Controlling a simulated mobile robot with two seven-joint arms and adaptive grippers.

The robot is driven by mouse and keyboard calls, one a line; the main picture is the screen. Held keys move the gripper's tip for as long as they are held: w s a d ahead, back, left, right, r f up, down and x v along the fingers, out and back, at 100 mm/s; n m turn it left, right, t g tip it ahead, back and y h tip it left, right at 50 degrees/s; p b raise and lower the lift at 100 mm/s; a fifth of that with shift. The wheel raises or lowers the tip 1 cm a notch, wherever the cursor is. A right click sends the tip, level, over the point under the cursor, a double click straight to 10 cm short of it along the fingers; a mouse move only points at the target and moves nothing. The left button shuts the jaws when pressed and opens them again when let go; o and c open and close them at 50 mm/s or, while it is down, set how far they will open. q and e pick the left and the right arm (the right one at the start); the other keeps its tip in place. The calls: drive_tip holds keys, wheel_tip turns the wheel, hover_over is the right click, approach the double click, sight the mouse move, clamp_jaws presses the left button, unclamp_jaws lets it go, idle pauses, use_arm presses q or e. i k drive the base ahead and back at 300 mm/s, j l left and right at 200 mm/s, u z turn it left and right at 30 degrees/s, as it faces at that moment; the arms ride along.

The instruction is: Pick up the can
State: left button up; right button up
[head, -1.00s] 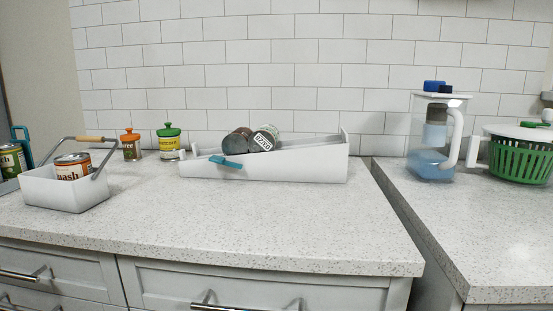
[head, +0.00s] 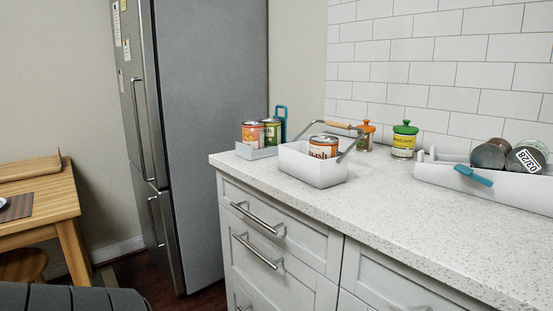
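One can (head: 323,147) with a red and cream label stands in a white basket (head: 312,170) with a raised wooden-grip handle, near the counter's left end. Behind it, two more cans, one orange-red (head: 252,133) and one green-labelled (head: 271,131), stand in a grey tray (head: 256,152) with a blue handle. Two dark cans (head: 491,154) (head: 527,158) lie on their sides in a long white dispenser (head: 485,187) at the right, one with a printed end. Neither of my grippers is in view.
A steel refrigerator (head: 216,120) stands left of the counter (head: 390,205). A wooden table (head: 40,225) is at the far left. An orange-lidded jar (head: 365,137) and a green-lidded jar (head: 403,142) stand by the tiled wall. The counter's front is clear.

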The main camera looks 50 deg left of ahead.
sight(320, 147)
drive_tip(key=u, duration=1.35)
